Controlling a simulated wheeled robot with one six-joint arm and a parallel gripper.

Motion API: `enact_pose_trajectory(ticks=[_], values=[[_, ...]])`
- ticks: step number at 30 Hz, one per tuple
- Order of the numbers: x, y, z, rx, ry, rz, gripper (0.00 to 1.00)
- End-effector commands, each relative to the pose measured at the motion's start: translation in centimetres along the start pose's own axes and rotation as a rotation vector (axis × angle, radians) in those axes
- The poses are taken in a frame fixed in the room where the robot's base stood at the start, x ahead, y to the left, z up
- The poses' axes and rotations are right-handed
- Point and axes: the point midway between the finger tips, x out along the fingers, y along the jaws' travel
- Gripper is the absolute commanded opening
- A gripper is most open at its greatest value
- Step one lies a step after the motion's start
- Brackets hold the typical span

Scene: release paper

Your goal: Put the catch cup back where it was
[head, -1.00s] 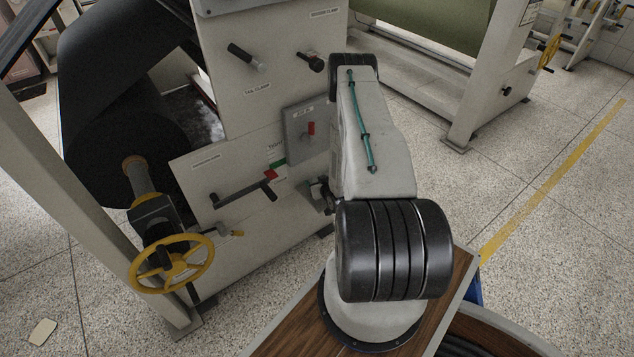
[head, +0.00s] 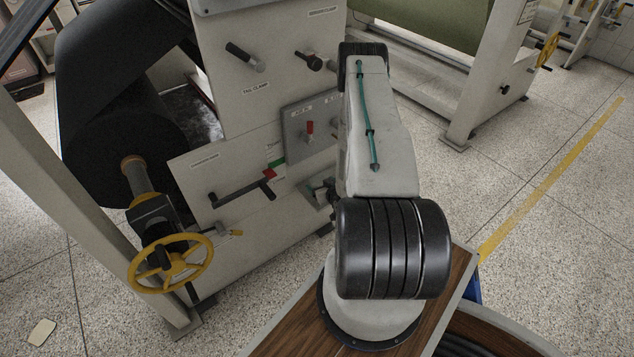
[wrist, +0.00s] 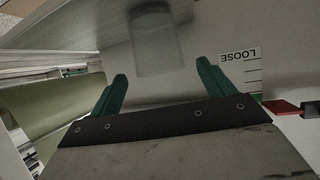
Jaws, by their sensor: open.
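A pale, translucent cup-like cylinder (wrist: 157,45), which looks like the catch cup, shows at the top middle of the wrist view. One end is dark, and I cannot tell what it rests on. My gripper (wrist: 161,72) is open, with its two green fingers spread apart. The cup appears beyond the fingertips, in line with the gap, and no finger is seen touching it. In the head view my arm hides most of the gripper, and I cannot make out the cup there.
A label reading LOOSE (wrist: 239,56) and a red pointer (wrist: 281,107) lie right of the fingers. In the head view, the machine's front panel (head: 225,195) carries a crank handle (head: 240,188) and knobs. A yellow handwheel (head: 170,263) stands left. Open floor lies right.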

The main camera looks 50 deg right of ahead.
Motion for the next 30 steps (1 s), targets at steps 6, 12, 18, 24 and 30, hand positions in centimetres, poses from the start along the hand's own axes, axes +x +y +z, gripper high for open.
enact_pose_trajectory(ticks=[6,12,18,24,30], values=[[-4.3,0.1,0.0,0.001,-0.001,0.001,0.81],[-6.1,0.0,0.0,0.0,0.0,0.001,0.81],[-6.4,0.0,0.0,0.0,0.0,0.0,0.81],[-6.3,0.0,0.0,0.0,0.0,0.0,0.81],[-6.3,0.0,0.0,0.0,0.0,0.0,0.81]])
